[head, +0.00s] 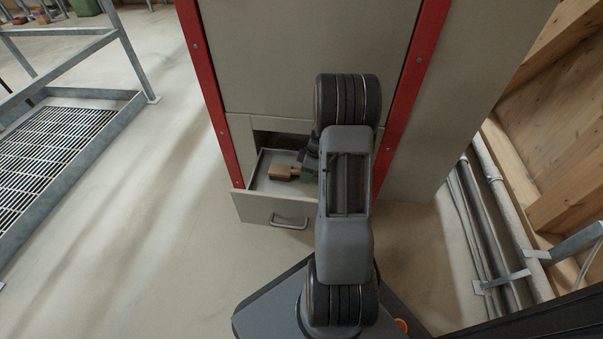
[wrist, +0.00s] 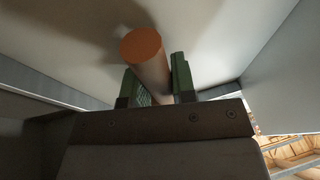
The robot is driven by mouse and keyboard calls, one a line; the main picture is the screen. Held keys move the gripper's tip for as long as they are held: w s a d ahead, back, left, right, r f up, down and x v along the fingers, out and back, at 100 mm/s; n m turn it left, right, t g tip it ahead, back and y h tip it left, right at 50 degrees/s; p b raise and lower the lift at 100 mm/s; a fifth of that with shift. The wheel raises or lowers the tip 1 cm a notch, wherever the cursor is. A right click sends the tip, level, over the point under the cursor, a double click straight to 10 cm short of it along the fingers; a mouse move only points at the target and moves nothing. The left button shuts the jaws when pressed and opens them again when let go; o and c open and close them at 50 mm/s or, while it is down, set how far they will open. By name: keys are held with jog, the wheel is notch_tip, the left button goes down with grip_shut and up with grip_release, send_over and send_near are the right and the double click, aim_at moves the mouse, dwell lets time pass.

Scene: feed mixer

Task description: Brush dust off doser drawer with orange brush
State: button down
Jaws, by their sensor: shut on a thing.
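The doser drawer (head: 266,207) is pulled open at the foot of the grey cabinet, with a metal handle on its front. My gripper (head: 302,173) is low at the drawer's right side, partly hidden by my arm. In the wrist view my gripper (wrist: 157,88) is shut on the round handle of the orange brush (wrist: 145,50), between green-padded fingers. In the head view an orange-brown block, seemingly the brush head (head: 281,173), shows inside the drawer beside the fingers. Its bristles, and whether they touch the floor, cannot be made out. Dust cannot be told apart from the drawer's grey floor.
The cabinet (head: 300,50) rises behind the drawer, with red uprights (head: 207,90) on both sides. A metal grating with a railing (head: 55,145) is at left. Pipes (head: 505,195) and timber (head: 560,150) are at right. The floor left of the drawer is clear.

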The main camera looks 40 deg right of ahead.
aim_at(297, 173)
jog(key=shift+w+a+f, duration=0.15)
jog(key=shift+w+a, duration=1.1)
jog(key=shift+w, duration=0.05)
jog(key=shift+s+b, duration=0.15)
jog(key=shift+b, duration=0.15)
jog(key=shift+s+d, duration=1.2)
jog(key=shift+d, duration=0.05)
jog(key=shift+w+r+p, duration=0.1)
jog(key=shift+r+p, duration=2.2)
jog(key=shift+r, duration=1.35)
